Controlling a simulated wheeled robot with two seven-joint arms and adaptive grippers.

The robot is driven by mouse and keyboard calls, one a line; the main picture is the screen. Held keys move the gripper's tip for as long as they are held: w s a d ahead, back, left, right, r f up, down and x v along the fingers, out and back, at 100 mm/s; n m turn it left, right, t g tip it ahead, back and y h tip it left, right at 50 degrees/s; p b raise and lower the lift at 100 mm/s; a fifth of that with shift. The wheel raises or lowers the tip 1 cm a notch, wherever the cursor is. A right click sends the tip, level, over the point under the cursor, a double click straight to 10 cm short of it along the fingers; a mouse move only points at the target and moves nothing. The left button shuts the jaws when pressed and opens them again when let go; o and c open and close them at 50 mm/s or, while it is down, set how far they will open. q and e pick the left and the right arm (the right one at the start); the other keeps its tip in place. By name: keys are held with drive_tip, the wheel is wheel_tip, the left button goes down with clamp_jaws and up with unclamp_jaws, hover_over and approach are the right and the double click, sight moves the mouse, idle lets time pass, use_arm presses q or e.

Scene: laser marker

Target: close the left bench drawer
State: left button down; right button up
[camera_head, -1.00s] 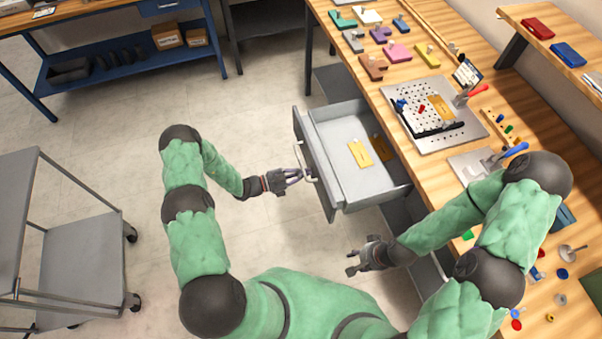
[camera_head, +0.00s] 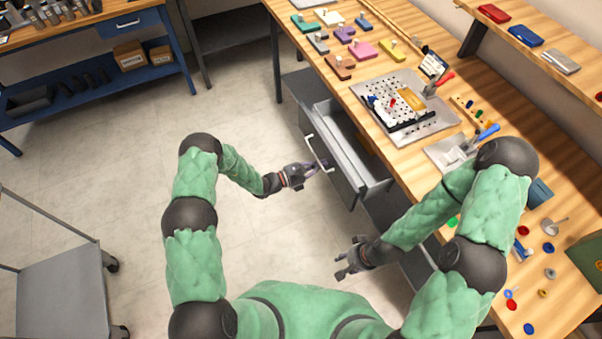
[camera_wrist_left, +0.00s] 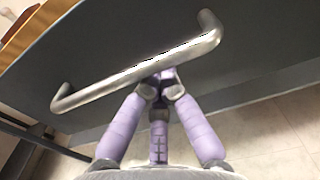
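The left bench drawer (camera_head: 377,170) is grey and partly open, sticking out from under the wooden bench. Its dark front has a silver bar handle (camera_head: 318,152), which crosses the left wrist view (camera_wrist_left: 140,72). My left gripper (camera_head: 312,168) is at the drawer front, by the handle. In the left wrist view its purple fingers (camera_wrist_left: 160,84) come together at the bar; the tips are partly hidden, and I cannot tell whether they grip it. My right gripper (camera_head: 343,262) is open and empty, below and apart from the drawer.
The bench top (camera_head: 385,145) holds coloured blocks, a perforated fixture plate (camera_head: 400,105) and toggle clamps. A grey cart (camera_head: 60,295) stands at lower left and a blue-framed bench (camera_head: 95,75) at upper left. The floor (camera_head: 130,165) between is clear.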

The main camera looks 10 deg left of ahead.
sight(343, 155)
use_arm(q)
drive_tip(key=b+x, duration=0.4)
drive_tip(key=x, duration=0.9)
drive_tip(key=shift+w+d+f, duration=0.1)
drive_tip(key=shift+d+f, duration=0.05)
drive_tip(key=shift+w+d+b, duration=0.4)
drive_tip(key=shift+d+b, duration=0.05)
drive_tip(key=shift+d, duration=0.1)
drive_tip(key=shift+w+d+r, duration=0.15)
drive_tip(key=shift+r, duration=0.1)
use_arm(e)
wheel_tip(343, 155, down, 6)
drive_tip(key=shift+r, duration=0.25)
drive_tip(key=shift+s, duration=0.1)
use_arm(q)
drive_tip(key=shift+a, duration=0.4)
drive_tip(key=v, duration=0.5)
drive_tip(key=shift+s+p, duration=0.3)
drive_tip(key=shift+s, duration=0.05)
drive_tip(key=p+v, duration=0.2)
drive_tip(key=v, duration=0.6)
drive_tip(key=shift+f, duration=0.15)
use_arm(e)
drive_tip(key=shift+s+d+r, duration=0.1)
drive_tip(key=shift+s+r, duration=0.35)
drive_tip(key=shift+r, duration=0.25)
drive_tip(key=shift+s+r, duration=0.45)
drive_tip(key=shift+r, duration=0.2)
